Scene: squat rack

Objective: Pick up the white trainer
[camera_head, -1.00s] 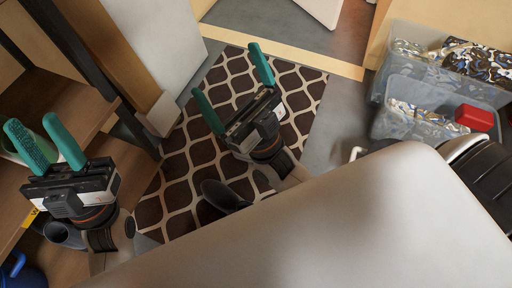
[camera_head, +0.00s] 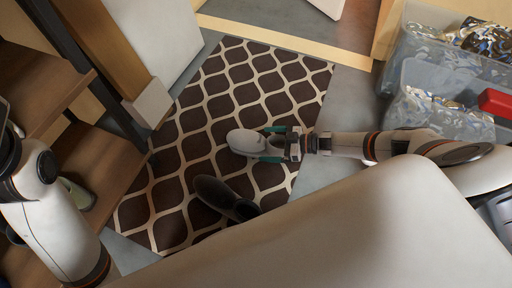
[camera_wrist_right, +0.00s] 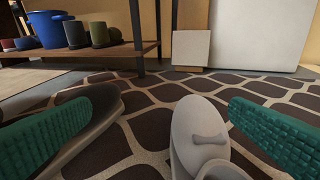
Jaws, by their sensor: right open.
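The white trainer (camera_head: 245,142) lies on the patterned rug (camera_head: 168,226), its toe pointing left in the head view. My right gripper (camera_head: 272,143) is open with its green fingers around the trainer's rear part. In the right wrist view the trainer (camera_wrist_right: 203,125) sits between the two spread fingers, nearer the right one, with a visible gap to the left finger. A dark shoe (camera_head: 222,196) lies just below it in the head view; it also shows behind the left finger in the wrist view (camera_wrist_right: 97,112). My left gripper is out of view; only its arm shows at the left.
A wooden shelf unit (camera_head: 68,105) stands at the left, with a blue pot (camera_wrist_right: 55,30) and several cups on it in the wrist view. Clear plastic bins (camera_head: 435,115) stand at the right, one with a red box (camera_head: 496,102). The rug's upper part is clear.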

